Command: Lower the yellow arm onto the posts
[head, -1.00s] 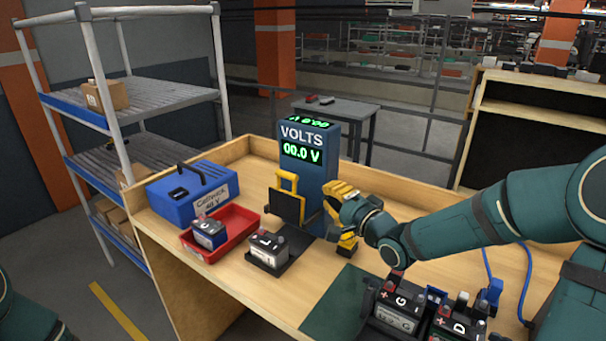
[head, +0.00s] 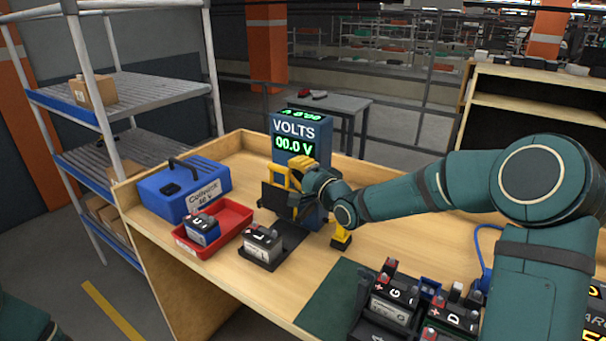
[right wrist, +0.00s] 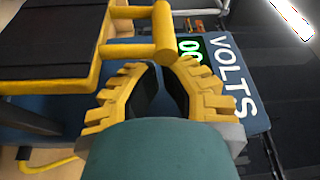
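The yellow arm (head: 272,175) stands raised at the blue voltmeter (head: 300,127), which reads 00.0 V; a dark plate is framed in it. Battery L (head: 262,249), with its posts on top, sits in a black cradle (head: 288,246) in front of the arm. My right gripper (head: 300,166) is beside the top of the arm. My left gripper is out of view.
A red tray (head: 222,237) holding a battery (head: 202,231) and a blue case (head: 183,190) are on the left. A small yellow piece (head: 341,235) stands right of the voltmeter.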

